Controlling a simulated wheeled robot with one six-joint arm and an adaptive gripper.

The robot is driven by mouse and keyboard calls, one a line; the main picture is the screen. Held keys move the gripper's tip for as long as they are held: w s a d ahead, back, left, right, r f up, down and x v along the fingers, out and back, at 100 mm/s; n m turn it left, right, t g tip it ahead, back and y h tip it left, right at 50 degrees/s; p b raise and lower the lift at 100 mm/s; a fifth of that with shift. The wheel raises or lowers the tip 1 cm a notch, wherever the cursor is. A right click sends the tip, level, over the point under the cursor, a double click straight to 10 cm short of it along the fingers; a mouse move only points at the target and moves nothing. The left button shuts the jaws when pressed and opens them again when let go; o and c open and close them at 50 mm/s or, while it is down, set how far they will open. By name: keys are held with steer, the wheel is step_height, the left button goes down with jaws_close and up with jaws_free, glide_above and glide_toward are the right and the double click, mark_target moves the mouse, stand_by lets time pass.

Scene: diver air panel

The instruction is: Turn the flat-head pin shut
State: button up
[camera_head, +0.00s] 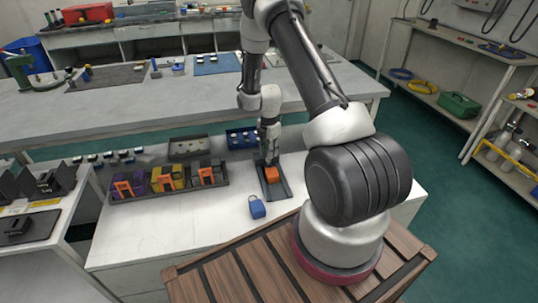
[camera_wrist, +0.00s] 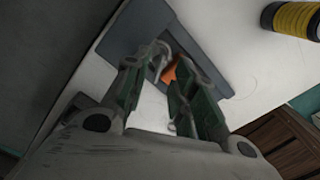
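My gripper (camera_head: 270,160) points down just above an orange block (camera_head: 271,175) on a narrow dark tray (camera_head: 284,189) on the white bench. In the wrist view my gripper (camera_wrist: 169,62) has its two green-sided fingers apart, with bare surface showing between them. A small part of the orange block (camera_wrist: 169,75) shows between the fingertips; the rest is hidden. The dark tray (camera_wrist: 118,38) lies beneath. A bent grey metal piece shows near the left fingertip; I cannot tell what it is. I cannot make out a flat-head pin in either view.
A blue block with a loop (camera_head: 257,208) stands on the bench in front of the tray. A dark rack (camera_head: 190,186) with purple, yellow and grey blocks and orange pieces is to the left. A yellow-and-black cylinder (camera_wrist: 297,18) is at the wrist view's top right.

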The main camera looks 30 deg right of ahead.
steer(key=shift+f, duration=1.05)
jaws_close()
steer(key=shift+m, duration=0.3)
